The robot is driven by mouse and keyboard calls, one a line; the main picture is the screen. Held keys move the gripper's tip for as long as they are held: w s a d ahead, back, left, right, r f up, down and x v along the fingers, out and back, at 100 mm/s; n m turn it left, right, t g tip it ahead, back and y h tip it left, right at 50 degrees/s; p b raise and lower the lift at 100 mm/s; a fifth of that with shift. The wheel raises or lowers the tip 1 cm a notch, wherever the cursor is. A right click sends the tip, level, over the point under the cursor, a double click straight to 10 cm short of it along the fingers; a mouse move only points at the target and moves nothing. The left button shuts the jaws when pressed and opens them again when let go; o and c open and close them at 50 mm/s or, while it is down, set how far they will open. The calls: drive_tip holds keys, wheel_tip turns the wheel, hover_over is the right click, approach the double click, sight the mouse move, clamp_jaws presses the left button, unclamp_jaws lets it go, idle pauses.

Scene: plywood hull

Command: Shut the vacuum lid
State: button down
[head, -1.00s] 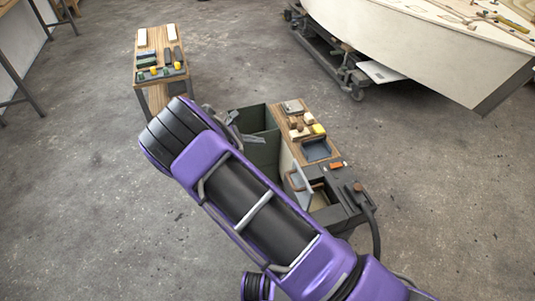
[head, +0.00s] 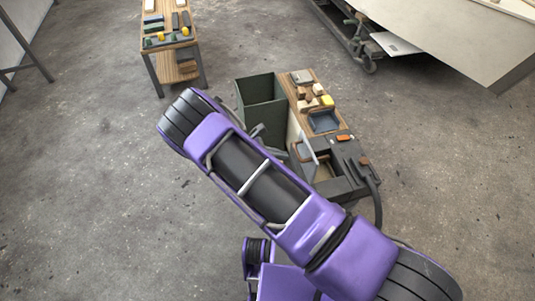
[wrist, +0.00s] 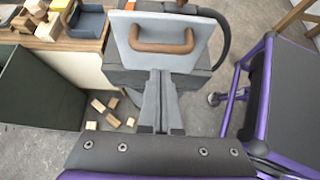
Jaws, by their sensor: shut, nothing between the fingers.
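The vacuum (head: 348,178) is a dark grey box with a hose at its right. Its lid (head: 303,157) is a light grey panel standing up, open, with the hollow inside showing beside it. In the wrist view the lid (wrist: 140,28) faces me, with its brown handle (wrist: 160,46) across it. My gripper (wrist: 160,73) is shut and empty, its fingertips just below the handle in the picture, in front of the lid's lower part. Whether they touch the lid I cannot tell. In the head view my arm hides most of the gripper.
A dark green open bin (head: 262,103) stands left of the vacuum. A wooden-topped bench (head: 291,79) with blocks and a blue-grey tray (head: 323,121) adjoins it. Several wooden blocks (wrist: 97,105) lie on the floor near the bin. A small table (head: 151,31) is farther back; open floor lies left.

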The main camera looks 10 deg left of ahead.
sight(297, 151)
drive_tip(key=shift+w+d+r, duration=0.1)
drive_tip(key=shift+w+d, duration=0.1)
drive_tip(key=shift+d, duration=0.25)
drive_tip(key=shift+w+d+r, duration=0.1)
drive_tip(key=shift+w+d, duration=0.05)
drive_tip(key=shift+d, duration=0.3)
drive_tip(key=shift+w+d+r+g+y+p, duration=0.2)
drive_tip(key=shift+d+r+y+p, duration=0.15)
drive_tip(key=shift+d+p, duration=0.15)
drive_tip(key=shift+w+d+r+g+y+p, duration=0.15)
drive_tip(key=shift+d+r+y+p, duration=0.15)
drive_tip(key=shift+d+p, duration=0.2)
drive_tip(key=d, duration=0.1)
drive_tip(key=w+d+y+p, duration=0.1)
drive_tip(key=d+r+g+y+p, duration=0.1)
drive_tip(key=shift+w+d+y, duration=0.15)
drive_tip(key=shift+w+y, duration=0.05)
drive_tip(key=shift+y, duration=0.05)
drive_tip(key=w+d+f+g+y+b, duration=0.1)
drive_tip(key=w+d+f+y+b, duration=0.2)
drive_tip(key=d, duration=0.4)
drive_tip(key=w+d+f+g+y+b, duration=0.1)
drive_tip(key=w+d+f+y+b, duration=0.1)
drive_tip(key=d+f+b, duration=0.3)
drive_tip(key=shift+w+d+y+b, duration=0.45)
drive_tip(key=shift+w+d, duration=0.1)
drive_tip(key=shift+d, duration=0.75)
drive_tip(key=shift+f, duration=0.1)
